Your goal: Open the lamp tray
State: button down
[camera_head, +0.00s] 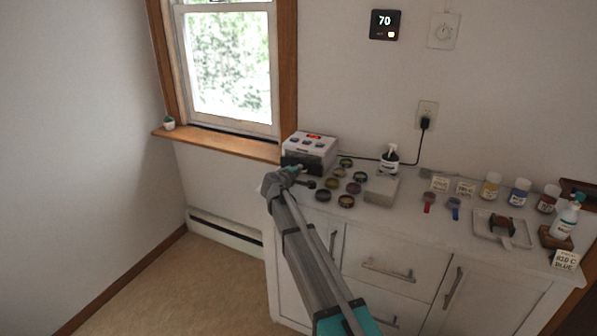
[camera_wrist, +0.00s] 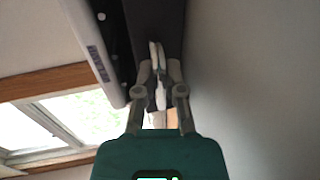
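The lamp device (camera_head: 310,145) is a box with a white top, small dark buttons and a red label. It stands at the left end of the counter. Its dark lower front (camera_head: 302,162) faces my gripper (camera_head: 296,169), and no gap shows at the tray. In the wrist view, the white housing (camera_wrist: 90,45) is at upper left beside the dark front (camera_wrist: 155,20). My gripper (camera_wrist: 157,58) has its pale fingertips close together against or just before that dark front. I see nothing between them, and any handle there is hidden.
Several round coloured filters (camera_head: 334,183) lie right of my gripper, with a grey block (camera_head: 381,190) and a pump bottle (camera_head: 389,158) beyond. Jars, labels and a white tray (camera_head: 481,230) fill the right of the counter. The window sill (camera_head: 220,145) is left of the device.

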jog(key=v, duration=0.3)
jog(key=f+v, duration=0.1)
jog(key=v, duration=0.3)
jog(key=f+v, duration=0.1)
jog(key=v, duration=0.3)
jog(key=shift+s+a+f, duration=0.1)
jog(key=shift+s+f, duration=0.05)
jog(key=shift+s, duration=0.15)
jog(key=c, duration=1)
grip_release()
jog(key=shift+w, duration=0.15)
